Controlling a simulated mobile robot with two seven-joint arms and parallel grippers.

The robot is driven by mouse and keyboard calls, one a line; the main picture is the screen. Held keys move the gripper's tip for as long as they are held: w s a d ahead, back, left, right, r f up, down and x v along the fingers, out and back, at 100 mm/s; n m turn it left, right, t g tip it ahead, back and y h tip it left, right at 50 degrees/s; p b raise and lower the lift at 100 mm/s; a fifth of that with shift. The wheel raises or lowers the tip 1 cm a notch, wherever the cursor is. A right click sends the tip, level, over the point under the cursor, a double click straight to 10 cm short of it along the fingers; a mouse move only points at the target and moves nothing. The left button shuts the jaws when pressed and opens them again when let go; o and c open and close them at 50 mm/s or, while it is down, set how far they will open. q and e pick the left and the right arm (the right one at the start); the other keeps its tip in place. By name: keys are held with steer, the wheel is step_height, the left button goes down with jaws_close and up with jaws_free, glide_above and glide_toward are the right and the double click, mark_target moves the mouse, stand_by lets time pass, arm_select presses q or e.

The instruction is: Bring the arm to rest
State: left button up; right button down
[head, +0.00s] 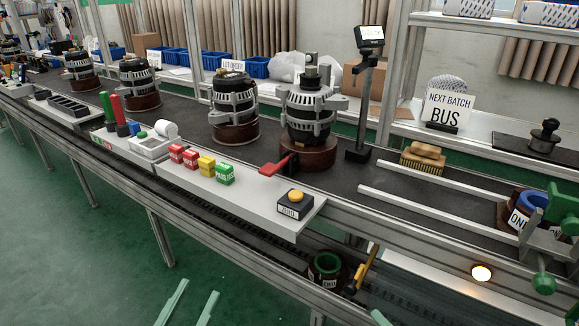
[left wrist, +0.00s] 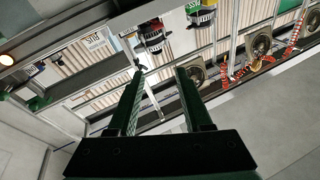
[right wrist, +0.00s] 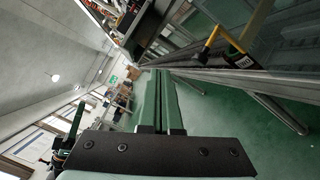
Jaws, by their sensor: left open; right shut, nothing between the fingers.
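My left gripper (head: 200,290) shows at the bottom edge of the head view as two separate pale green fingers over the green floor, in front of the line. In the left wrist view its fingers (left wrist: 160,72) stand apart with nothing between them. My right gripper (head: 380,317) shows only as a small green tip at the bottom edge of the head view. In the right wrist view its two fingers (right wrist: 162,80) lie side by side, shut and empty. Both grippers appear clear of the bench and its parts. Most of both arms is out of the head view.
The conveyor line (head: 350,190) carries several alternators (head: 310,115) on brown bases. A front shelf (head: 255,205) holds coloured blocks and a yellow button (head: 295,196). A yellow-handled tool (head: 367,268) is at the lower rail. The green floor (head: 80,250) in front is open.

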steer(key=s+a+r+m+t+h+p, duration=0.15)
steer(key=r+m, duration=0.45)
steer(key=m, duration=0.6)
steer(key=s+a+r+m+t+h+p, duration=0.15)
steer(key=r+m, duration=0.45)
steer(key=m, duration=0.6)
arm_select(q)
steer(key=s+a+f+n+g+y+p, duration=0.2)
steer(key=s+f+g+p, duration=0.6)
steer(key=p, duration=1.2)
steer(key=shift+s+a+f+n+g+y, duration=0.15)
steer(key=shift+s+a+n+g+y, duration=0.3)
steer(key=shift+n+g+y, duration=0.65)
arm_select(e)
steer(key=s+d+f+m+g+h, duration=0.2)
steer(key=s+f+m+g+h, duration=0.1)
steer(key=s+f+g, duration=0.5)
steer(key=shift+f+m+g+h, duration=0.4)
steer(key=shift+f+g+h, duration=0.3)
steer(key=shift+g, duration=0.2)
arm_select(q)
steer(key=shift+d, duration=0.2)
arm_select(e)
steer(key=shift+s+d+r, duration=0.1)
steer(key=shift+s, duration=0.05)
